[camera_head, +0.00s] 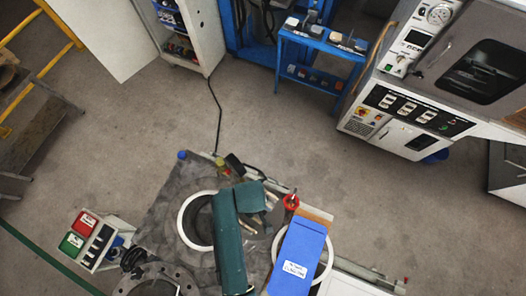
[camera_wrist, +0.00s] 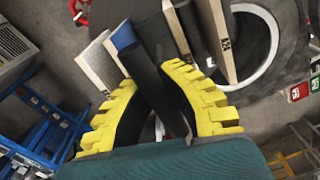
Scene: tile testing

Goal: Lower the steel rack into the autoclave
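My gripper (camera_wrist: 153,80), with yellow toothed fingers, sits among several upright tiles (camera_wrist: 215,40). A dark bar (camera_wrist: 158,92) fills the gap between its fingers and appears to be part of the steel rack; most of the rack is hidden. In the head view a blue tile face (camera_head: 300,243) with a white label stands right of my teal gripper body, over a white ring (camera_head: 329,262). Another open round mouth with a white rim (camera_head: 183,222) lies to the left, partly under my gripper; it also shows in the wrist view (camera_wrist: 277,45). I cannot tell which is the autoclave's opening.
A bolted round flange (camera_head: 128,284) lies at the lower left. A box with red and green buttons (camera_head: 88,240) stands left. A red valve handle (camera_head: 291,202) is close beside the blue tile. A blue bench (camera_head: 320,62) and an oven (camera_head: 440,70) stand farther back; floor between is clear.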

